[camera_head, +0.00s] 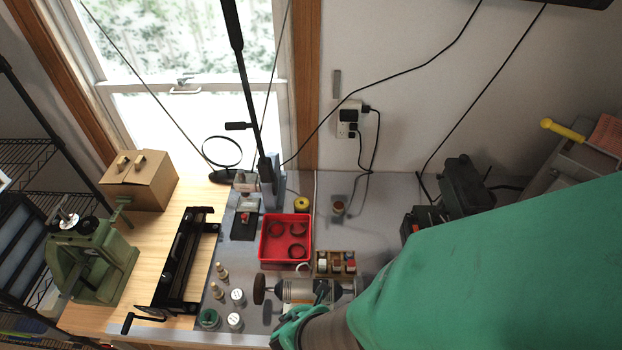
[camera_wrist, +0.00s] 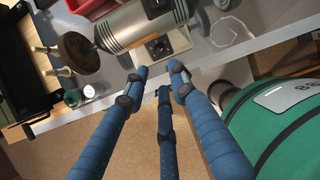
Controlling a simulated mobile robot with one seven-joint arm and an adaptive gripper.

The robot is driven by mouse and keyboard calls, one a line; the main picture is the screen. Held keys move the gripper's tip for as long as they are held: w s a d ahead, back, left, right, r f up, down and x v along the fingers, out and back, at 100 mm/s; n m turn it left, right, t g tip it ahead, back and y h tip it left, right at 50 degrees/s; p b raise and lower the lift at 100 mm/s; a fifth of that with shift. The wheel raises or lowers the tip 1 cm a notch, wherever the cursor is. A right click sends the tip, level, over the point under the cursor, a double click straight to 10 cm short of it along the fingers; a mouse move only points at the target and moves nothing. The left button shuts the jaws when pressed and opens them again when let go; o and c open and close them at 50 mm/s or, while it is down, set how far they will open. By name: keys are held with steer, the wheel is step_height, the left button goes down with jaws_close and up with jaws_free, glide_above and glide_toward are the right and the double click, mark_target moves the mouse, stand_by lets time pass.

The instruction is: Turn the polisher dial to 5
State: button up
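The polisher (camera_head: 297,290) is a silver motor with dark ends and a brown wheel at its left, near the front edge of the grey bench. It shows larger in the wrist view (camera_wrist: 137,26). Its dial (camera_wrist: 158,45) is a dark knob on the pale base front; its setting is too small to read. My gripper (camera_wrist: 161,76) has blue fingers spread apart, with nothing between them. The fingertips point at the base front below the dial and seem short of it. In the head view my arm hides part of the gripper.
A red tray (camera_head: 262,256) with dark rings stands behind the polisher. Small jars (camera_head: 237,297) and a wooden box of spools (camera_head: 322,270) are close by. A black roller frame (camera_head: 183,262) is at the left. The floor (camera_wrist: 60,150) before the bench is clear.

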steer(key=b+x, duration=0.5)
steer(key=x, duration=0.8)
steer(key=shift+b, duration=0.3)
steer(key=shift+s+r, duration=0.1)
jaws_close()
